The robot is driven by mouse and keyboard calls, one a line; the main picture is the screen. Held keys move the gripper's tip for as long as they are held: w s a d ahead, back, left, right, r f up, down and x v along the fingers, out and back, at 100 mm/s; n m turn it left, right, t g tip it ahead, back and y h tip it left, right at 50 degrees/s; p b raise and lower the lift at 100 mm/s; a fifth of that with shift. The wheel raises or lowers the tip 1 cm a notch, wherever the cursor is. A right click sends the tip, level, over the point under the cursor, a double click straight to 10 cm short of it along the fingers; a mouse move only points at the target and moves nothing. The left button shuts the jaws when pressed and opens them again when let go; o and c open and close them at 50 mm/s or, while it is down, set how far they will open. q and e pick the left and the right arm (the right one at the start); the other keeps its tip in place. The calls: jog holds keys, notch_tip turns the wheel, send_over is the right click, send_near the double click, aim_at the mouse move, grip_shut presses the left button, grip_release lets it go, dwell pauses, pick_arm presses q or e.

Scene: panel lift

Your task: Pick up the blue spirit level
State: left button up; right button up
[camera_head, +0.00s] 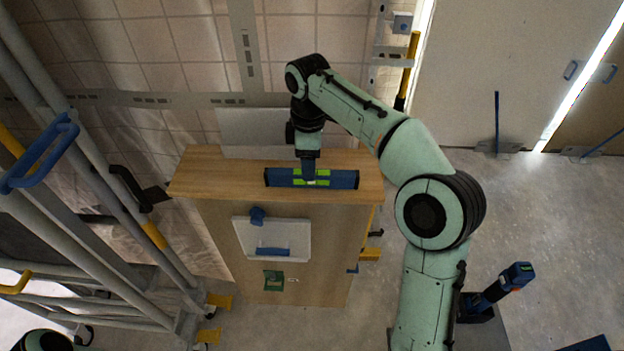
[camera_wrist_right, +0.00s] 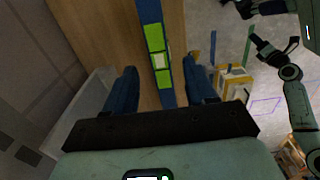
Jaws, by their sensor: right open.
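The blue spirit level (camera_head: 341,179), with bright green parts at its middle, lies along the wooden top of a cabinet. My right gripper (camera_head: 309,174) points down at the level's middle. In the right wrist view its blue fingers (camera_wrist_right: 160,82) are open, one on each side of the level (camera_wrist_right: 154,38), with gaps to it. Whether the fingertips reach down beside the level is hard to tell. A dark gripper at the end of a green arm, seemingly my left (camera_wrist_right: 263,46), shows small at the right of the wrist view; its jaws are unclear.
The wooden cabinet (camera_head: 210,178) has a pale panel (camera_head: 290,240) with a blue handle on its front. A tiled wall with metal rails stands behind it. Grey tubular framing (camera_head: 120,180) is at left. A blue tool (camera_head: 497,288) stands at lower right. Floor at right is mostly clear.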

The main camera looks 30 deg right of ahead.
jog(key=f, duration=0.2)
jog(key=f+b, duration=0.1)
jog(key=f, duration=0.1)
jog(key=shift+s+d+f, duration=0.1)
jog(key=shift+s+d, duration=0.1)
jog(key=shift+d, duration=0.05)
jog(key=shift+s+f, duration=0.1)
jog(key=shift+f, duration=0.25)
pick_arm(q)
jog(key=shift+s+f, duration=0.9)
jog(key=shift+f, duration=0.05)
pick_arm(e)
grip_shut()
pick_arm(q)
jog(key=shift+w, duration=0.1)
pick_arm(e)
jog(key=shift+r, duration=0.1)
